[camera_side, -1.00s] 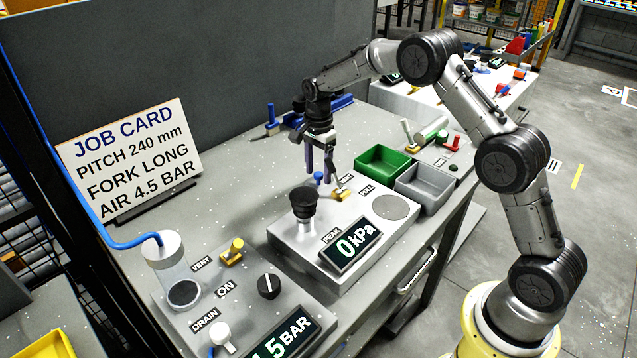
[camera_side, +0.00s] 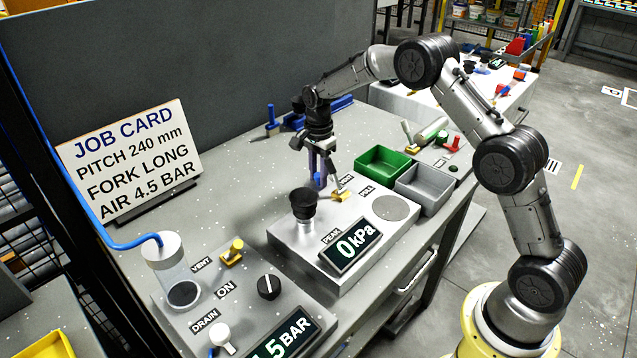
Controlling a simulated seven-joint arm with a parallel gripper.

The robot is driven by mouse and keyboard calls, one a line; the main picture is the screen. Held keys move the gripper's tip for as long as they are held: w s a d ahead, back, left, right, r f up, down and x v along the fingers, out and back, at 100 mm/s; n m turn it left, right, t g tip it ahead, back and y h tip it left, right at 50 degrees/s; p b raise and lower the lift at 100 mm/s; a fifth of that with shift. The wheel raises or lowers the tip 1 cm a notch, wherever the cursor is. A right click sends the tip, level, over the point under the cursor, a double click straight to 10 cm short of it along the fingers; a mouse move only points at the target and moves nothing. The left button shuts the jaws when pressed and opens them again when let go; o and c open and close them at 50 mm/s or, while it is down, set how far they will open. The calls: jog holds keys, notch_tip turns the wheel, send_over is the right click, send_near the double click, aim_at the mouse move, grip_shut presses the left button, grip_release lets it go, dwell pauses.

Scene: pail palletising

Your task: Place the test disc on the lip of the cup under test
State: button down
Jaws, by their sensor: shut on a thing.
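The cup under test, a black suction cup (camera_side: 303,203), stands upright on the grey test unit (camera_side: 290,240) with its lip upward. A round grey disc (camera_side: 390,207) lies flat on the right of the unit's top; I cannot tell whether it is the test disc or a fixed plate. My gripper (camera_side: 320,183) points down just behind and right of the cup, apart from it. Nothing is seen lying on the cup's lip.
A yellow valve (camera_side: 341,195) sits close beside the fingers. A display (camera_side: 350,247) reads 0 kPa. Green (camera_side: 383,162) and grey (camera_side: 422,190) bins stand to the right. The pressure panel (camera_side: 240,300) and a clear cylinder (camera_side: 178,275) are at front left.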

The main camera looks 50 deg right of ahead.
notch_tip(320, 180, up, 10)
jog(key=shift+w+f, duration=0.15)
jog(key=shift+f, duration=0.05)
jog(key=n, duration=1.8)
send_over(317, 174)
jog(key=f, duration=0.4)
jog(key=shift+s+d, duration=0.1)
jog(key=shift+s, duration=0.1)
jog(key=shift+f, duration=2.65)
jog(key=shift+f, duration=0.1)
